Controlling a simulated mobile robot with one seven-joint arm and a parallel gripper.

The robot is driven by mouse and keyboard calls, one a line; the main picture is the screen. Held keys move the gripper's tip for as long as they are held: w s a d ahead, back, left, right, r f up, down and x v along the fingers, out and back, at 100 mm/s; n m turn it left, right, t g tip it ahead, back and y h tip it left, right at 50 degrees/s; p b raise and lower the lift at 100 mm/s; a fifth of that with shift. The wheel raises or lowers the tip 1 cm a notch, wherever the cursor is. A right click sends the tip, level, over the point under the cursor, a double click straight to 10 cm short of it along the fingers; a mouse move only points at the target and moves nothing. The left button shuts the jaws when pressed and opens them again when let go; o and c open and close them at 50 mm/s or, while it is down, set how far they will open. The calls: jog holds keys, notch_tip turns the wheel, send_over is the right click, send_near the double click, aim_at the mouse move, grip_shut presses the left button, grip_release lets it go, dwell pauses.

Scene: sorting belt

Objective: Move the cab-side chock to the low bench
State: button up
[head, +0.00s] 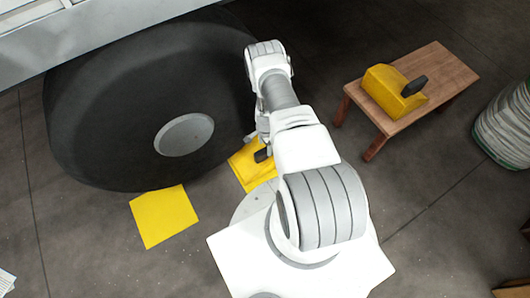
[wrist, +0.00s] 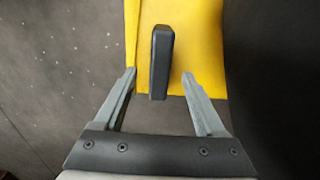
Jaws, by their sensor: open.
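A yellow chock (head: 243,168) with a black handle (head: 262,155) is on the floor against the right side of the big tyre, partly hidden by my arm. In the wrist view its yellow body (wrist: 205,40) and upright black handle (wrist: 161,62) fill the middle. My gripper (wrist: 158,77) is open, with one finger on each side of the handle and gaps on both sides. A second yellow chock (head: 385,92) with a black handle sits on the low wooden bench (head: 445,75). Which chock is cab-side cannot be told from markings.
The tyre (head: 95,120) and the pale vehicle body (head: 100,28) stand at upper left. A flat-looking yellow square (head: 165,215) lies on the floor in front of the tyre. A ribbed pale container (head: 505,125) is right of the bench. Floor between chock and bench looks clear.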

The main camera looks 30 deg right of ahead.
aim_at(265, 150)
jog(key=shift+f+b, duration=0.7)
jog(key=shift+f, duration=1.55)
grip_shut()
dwell(1.3)
